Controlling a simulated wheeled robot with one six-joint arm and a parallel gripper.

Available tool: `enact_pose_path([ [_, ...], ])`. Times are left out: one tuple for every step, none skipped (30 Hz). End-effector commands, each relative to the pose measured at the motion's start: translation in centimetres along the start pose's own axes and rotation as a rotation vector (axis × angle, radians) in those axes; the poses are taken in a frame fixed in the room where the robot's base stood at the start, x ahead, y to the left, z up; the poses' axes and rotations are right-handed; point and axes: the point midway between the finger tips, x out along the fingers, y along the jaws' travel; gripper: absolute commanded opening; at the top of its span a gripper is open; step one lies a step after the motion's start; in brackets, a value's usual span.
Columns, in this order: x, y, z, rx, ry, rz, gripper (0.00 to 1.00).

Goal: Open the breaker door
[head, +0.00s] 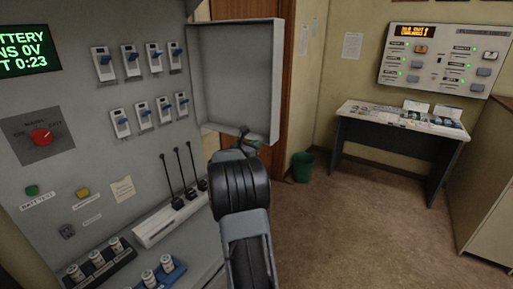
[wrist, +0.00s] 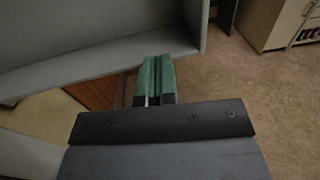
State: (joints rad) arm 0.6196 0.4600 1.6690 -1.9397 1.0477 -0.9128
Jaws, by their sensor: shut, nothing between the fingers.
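The breaker door (head: 236,75) is a grey, shallow, rimmed panel. It stands swung open to the right of the breakers (head: 140,88), which are several white switches with blue levers in plain sight on the grey console. My gripper (head: 256,143) is at the lower edge of the door, towards its right corner. In the wrist view the door (wrist: 95,38) fills the upper left, and the green fingers (wrist: 154,78) of my gripper are shut together with nothing between them, close to the door's lower rim. I cannot tell whether they touch it.
The console holds a red knob (head: 41,135), a green button (head: 32,190), and a yellow button (head: 83,193). The carpet (head: 345,230) at right is clear.

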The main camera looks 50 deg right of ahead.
Motion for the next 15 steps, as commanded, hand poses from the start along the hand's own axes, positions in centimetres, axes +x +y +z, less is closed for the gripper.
enact_pose_path([
  [0.0, 0.0, 0.0, 0.0, 0.0, -0.001, 0.0],
  [0.0, -0.1, 0.0, 0.0, 0.0, -0.001, 0.0],
  [0.0, -0.1, 0.0, 0.0, 0.0, -0.002, 0.0],
  [0.0, -0.1, 0.0, 0.0, 0.0, -0.002, 0.0],
  [0.0, -0.1, 0.0, 0.0, 0.0, -0.002, 0.0],
  [-0.1, -0.1, 0.0, 0.0, 0.0, -0.002, 0.0],
  [-0.3, -0.1, -0.1, 0.0, 0.0, -0.001, 0.0],
  [-0.5, -0.1, -0.1, 0.0, 0.0, -0.001, 0.0],
  [-0.9, -0.1, -0.2, 0.0, 0.001, -0.001, 0.0],
  [-1.2, -0.2, -0.2, 0.0, 0.001, -0.001, 0.0],
  [-1.6, -0.2, -0.2, 0.001, 0.0, -0.001, 0.0],
  [-2.3, -0.3, -0.2, 0.0, -0.001, 0.0, 0.0],
  [-2.9, -0.3, -0.2, 0.001, -0.001, 0.0, 0.0],
  [-3.5, -0.5, -0.2, 0.001, 0.0, -0.001, 0.0],
  [-4.3, -0.6, -0.2, 0.001, 0.0, -0.001, 0.0],
])
